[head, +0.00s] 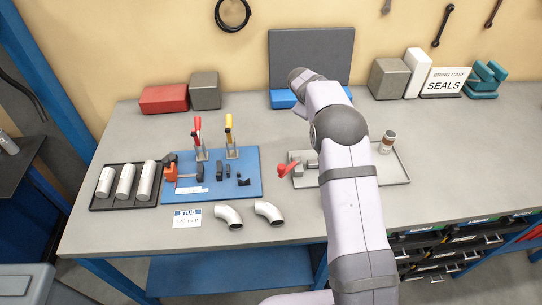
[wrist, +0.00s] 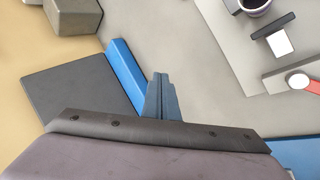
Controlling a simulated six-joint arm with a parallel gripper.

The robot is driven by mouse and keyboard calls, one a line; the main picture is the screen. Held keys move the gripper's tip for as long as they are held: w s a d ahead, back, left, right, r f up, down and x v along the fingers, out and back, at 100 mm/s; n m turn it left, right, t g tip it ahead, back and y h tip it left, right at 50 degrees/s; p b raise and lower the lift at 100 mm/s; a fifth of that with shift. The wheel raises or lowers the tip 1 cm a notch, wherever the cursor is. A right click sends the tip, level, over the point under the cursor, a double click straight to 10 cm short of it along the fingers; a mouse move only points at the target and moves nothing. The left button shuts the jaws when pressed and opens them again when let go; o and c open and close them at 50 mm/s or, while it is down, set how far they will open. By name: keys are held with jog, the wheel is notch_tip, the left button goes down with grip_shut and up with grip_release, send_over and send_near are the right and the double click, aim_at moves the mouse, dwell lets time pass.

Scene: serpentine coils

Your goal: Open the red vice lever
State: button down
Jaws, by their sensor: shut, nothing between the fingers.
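A red lever (head: 288,172) sits at the left end of a grey tray, beside small grey vice-like blocks (head: 312,166). Part of a red piece with a pale round end (wrist: 300,82) shows at the right edge of the wrist view. A red-handled upright clamp (head: 197,135) and an orange-red clamp (head: 170,168) stand on the blue board; I cannot tell for sure which red part is the vice lever. My gripper (wrist: 158,80) is shut and empty, apart from all of these. In the head view my own arm hides its fingers.
The blue board (head: 250,190) carries a yellow-handled clamp (head: 230,135). A dark panel (wrist: 75,90) and a blue block (wrist: 126,75) are near my gripper. Two pipe elbows (head: 229,217) lie in front.

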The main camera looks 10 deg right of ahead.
jog(key=s+a+r+n+g+y+p, duration=0.1)
jog(key=s+a+r+g, duration=0.1)
jog(key=s+a, duration=0.45)
jog(key=s+a+r+n+g+p, duration=0.1)
jog(key=s+a+r+g, duration=0.15)
jog(key=a, duration=0.65)
jog(key=s+a+r+n+g+y+p, duration=0.1)
jog(key=s+a+n+g, duration=0.15)
jog(key=s+a, duration=0.45)
jog(key=s+d+f+b, duration=0.1)
jog(key=d+f, duration=0.3)
jog(key=f, duration=0.5)
jog(key=shift+s+d+f+m+b, duration=0.15)
jog(key=shift+s+d+m+b, duration=0.3)
jog(key=shift+b, duration=0.3)
